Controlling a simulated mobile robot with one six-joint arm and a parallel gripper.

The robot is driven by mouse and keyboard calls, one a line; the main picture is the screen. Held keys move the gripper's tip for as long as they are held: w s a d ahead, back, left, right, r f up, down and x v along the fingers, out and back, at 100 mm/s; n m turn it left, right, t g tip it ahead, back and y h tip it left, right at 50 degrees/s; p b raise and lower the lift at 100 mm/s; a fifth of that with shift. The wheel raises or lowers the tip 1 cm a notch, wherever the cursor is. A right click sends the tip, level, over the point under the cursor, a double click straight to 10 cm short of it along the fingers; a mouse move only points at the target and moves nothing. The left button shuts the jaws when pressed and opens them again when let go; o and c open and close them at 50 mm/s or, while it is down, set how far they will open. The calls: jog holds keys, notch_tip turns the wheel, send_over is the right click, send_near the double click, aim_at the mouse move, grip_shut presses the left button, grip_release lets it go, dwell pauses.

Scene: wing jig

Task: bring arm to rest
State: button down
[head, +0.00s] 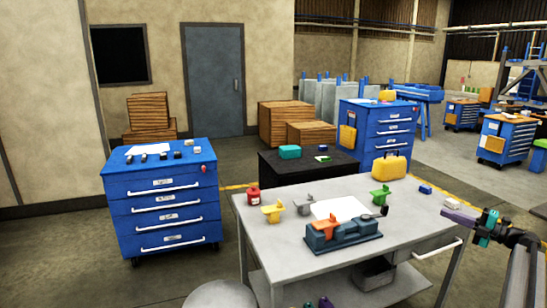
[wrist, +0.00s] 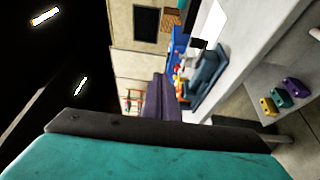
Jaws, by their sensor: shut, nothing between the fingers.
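In the wrist view, which is rolled sideways, the purple fingers (wrist: 160,105) are together and the teal gripper body (wrist: 150,158) fills the bottom. My dark forearm runs off the right edge of the head view.
The bench carries a blue-grey fixture (head: 345,237) with an orange piece, yellow (head: 272,211), grey (head: 302,203) and green (head: 381,196) brackets, a red can (head: 253,195) and a yellow case (head: 389,167). A blue drawer cabinet (head: 165,213) stands left. A round stool (head: 220,295) is in front.

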jog(key=w+a+f+m+t+h, duration=0.4)
jog(key=w+a+m+t+h, duration=0.2)
jog(key=w+a+m+h, duration=0.7)
jog(key=s+a+f+m+g+h, duration=0.2)
jog(key=s+a+f+m+g, duration=0.4)
jog(key=f, duration=0.5)
jog(key=s+a+f+m+g+h, duration=0.2)
jog(key=s+a+f+m+g, duration=0.2)
jog(key=s+a+f+m, duration=0.6)
jog(key=s+a+f+n+g+y, duration=0.1)
jog(key=s+a+f+g+y, duration=0.2)
jog(key=s+a, duration=0.4)
jog(key=s+a+f+n+g, duration=0.1)
jog(key=s+a+f+g, duration=0.2)
jog(key=s+a+f, duration=0.5)
jog(key=s+a+f+g+y, duration=0.2)
jog(key=s+a+g, duration=0.15)
jog(key=s, duration=0.65)
jog(key=s+a+f+g+b, duration=0.1)
jog(key=s+f+g+b, duration=0.4)
jog(key=s+f, duration=2)
jog(key=shift+s+f+b, duration=0.4)
jog(key=shift+f+b, duration=0.05)
jog(key=shift+b, duration=0.9)
